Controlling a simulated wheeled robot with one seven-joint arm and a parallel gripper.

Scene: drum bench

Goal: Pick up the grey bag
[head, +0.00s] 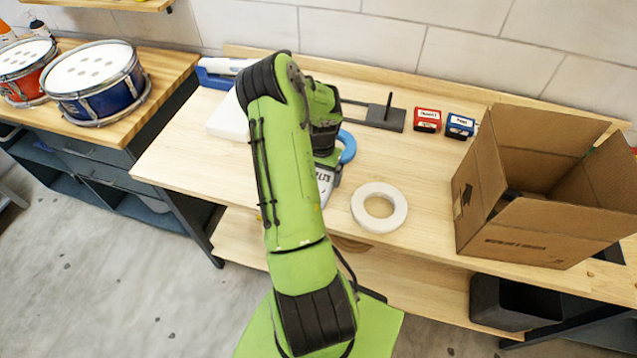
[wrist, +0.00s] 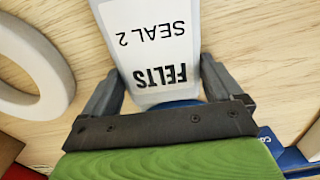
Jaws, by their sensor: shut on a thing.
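The grey bag (wrist: 143,82), with a white label reading "FELTS SEAL 2", sits between the fingers of my gripper (wrist: 160,72) in the wrist view. The fingers are shut on it, one on each side. In the head view a small part of the bag (head: 325,186) shows beside my green arm, over the wooden bench (head: 420,160). My arm hides most of the bag and the gripper there. I cannot tell whether the bag touches the bench.
A white ring (head: 379,207) lies right of the bag, with a blue ring (head: 348,147) behind. An open cardboard box (head: 520,228) stands at right. Small red (head: 427,120) and blue (head: 460,126) boxes are at the back. Drums (head: 95,80) stand on the left bench.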

